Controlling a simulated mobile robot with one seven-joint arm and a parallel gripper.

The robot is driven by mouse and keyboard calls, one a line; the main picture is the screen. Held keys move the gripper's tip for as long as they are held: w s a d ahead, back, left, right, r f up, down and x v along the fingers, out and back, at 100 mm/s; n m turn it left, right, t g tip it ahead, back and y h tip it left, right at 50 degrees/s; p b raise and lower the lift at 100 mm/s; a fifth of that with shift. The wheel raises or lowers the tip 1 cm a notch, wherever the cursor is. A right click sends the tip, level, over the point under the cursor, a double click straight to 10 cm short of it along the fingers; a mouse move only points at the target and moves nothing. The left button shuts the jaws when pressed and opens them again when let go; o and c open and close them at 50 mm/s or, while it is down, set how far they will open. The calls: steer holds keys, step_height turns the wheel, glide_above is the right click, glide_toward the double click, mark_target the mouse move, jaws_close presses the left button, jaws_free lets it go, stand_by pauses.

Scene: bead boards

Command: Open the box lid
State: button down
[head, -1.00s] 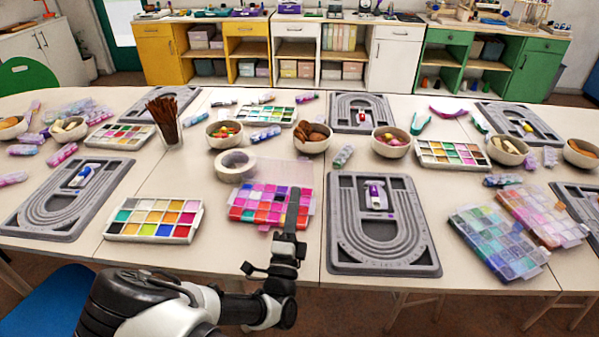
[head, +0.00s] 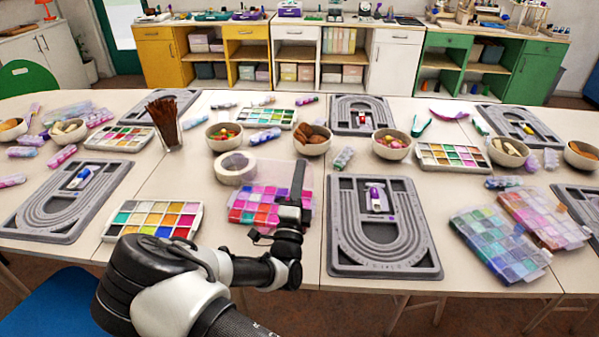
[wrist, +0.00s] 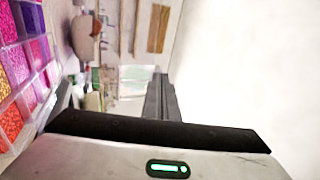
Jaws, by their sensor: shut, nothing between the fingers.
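The bead box (head: 252,207) sits on the table in the middle of the head view, with pink, red and purple compartments. Its clear lid (head: 262,171) is faint; it seems raised at the back edge, near the tape roll, but its exact angle is hard to tell. My gripper (head: 299,168) is shut and empty, its fingers upright in the picture at the box's right side. The fingers hide part of the box's right edge; I cannot tell whether they touch the lid. In the wrist view, bead compartments (wrist: 22,75) show at the left, beside the shut fingers (wrist: 160,85).
A tape roll (head: 236,168) lies behind the box. A paint-like bead tray (head: 113,232) is at the left, partly behind my arm. A grey bead board (head: 345,255) lies close on the right. Bowls (head: 312,145) and a jar of sticks (head: 171,140) stand farther back.

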steer(key=w+r+g+p, duration=0.1)
steer(key=p, duration=0.2)
steer(key=w+r+g+p, duration=0.1)
steer(key=p, duration=0.2)
steer(key=w+r+p, duration=0.1)
steer(key=p, duration=0.3)
steer(key=shift+w+d+r+g, duration=0.1)
steer(key=shift+w+d+g, duration=0.15)
steer(key=shift+w+g, duration=0.15)
steer(key=shift+w+d+r+g+p, duration=0.15)
steer(key=shift+w+g+p, duration=0.5)
steer(key=shift+p, duration=0.6)
steer(key=shift+w+f+p, duration=0.2)
steer(key=shift+w+p, duration=0.1)
steer(key=shift+w, duration=0.85)
steer(key=shift+s, duration=0.1)
